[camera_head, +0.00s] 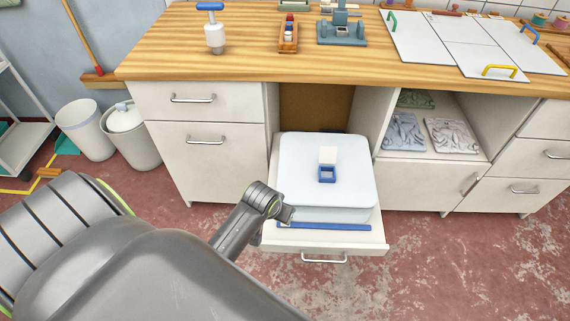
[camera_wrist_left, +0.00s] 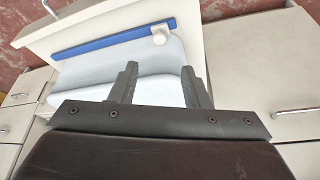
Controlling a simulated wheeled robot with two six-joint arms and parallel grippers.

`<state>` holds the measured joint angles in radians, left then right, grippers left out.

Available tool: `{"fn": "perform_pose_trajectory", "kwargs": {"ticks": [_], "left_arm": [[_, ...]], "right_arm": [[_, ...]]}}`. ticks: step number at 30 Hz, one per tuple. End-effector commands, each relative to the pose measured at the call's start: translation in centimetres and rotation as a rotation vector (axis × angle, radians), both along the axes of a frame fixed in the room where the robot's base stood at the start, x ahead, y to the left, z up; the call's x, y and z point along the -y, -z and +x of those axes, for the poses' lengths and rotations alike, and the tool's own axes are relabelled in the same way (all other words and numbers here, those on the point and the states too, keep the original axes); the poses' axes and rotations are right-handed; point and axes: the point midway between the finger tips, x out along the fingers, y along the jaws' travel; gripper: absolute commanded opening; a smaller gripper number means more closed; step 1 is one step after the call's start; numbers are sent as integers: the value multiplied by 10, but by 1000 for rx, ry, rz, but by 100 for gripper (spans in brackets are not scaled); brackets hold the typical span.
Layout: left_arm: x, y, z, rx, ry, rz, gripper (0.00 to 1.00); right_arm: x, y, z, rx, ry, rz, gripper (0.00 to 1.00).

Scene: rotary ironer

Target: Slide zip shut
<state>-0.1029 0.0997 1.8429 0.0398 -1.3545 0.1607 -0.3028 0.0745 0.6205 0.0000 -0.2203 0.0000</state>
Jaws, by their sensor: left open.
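A pale blue, padded case (camera_head: 325,165) sits in a pulled-out white drawer (camera_head: 330,243). A blue strip (camera_head: 335,227), seemingly the zip, runs along its front side; it also shows in the left wrist view (camera_wrist_left: 105,42). In that view a small white knob (camera_wrist_left: 160,34) sits near the strip's right end. My left gripper (camera_head: 288,213) is at the strip's left end in the head view and hides the knob there. In the left wrist view my left gripper (camera_wrist_left: 160,68) is open and empty, with the knob beyond its fingertips, roughly between them. My right gripper is not in view.
A small blue holder with a white lid (camera_head: 327,172) stands on the case. The drawer handle (camera_head: 324,260) is at the front. Cabinets (camera_head: 205,165) flank the drawer, with a wooden worktop (camera_head: 230,62) above. Red floor (camera_head: 440,265) is clear at right.

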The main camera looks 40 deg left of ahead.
Motion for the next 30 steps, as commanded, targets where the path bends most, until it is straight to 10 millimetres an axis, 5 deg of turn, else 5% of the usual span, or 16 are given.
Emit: {"fn": "perform_pose_trajectory", "kwargs": {"ticks": [15, 30], "left_arm": [[-5, 83, 33, -1, 0, 0, 43], [-7, 104, 42, 1, 0, 0, 43]], "right_arm": [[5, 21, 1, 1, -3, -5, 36], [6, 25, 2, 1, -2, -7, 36]]}}
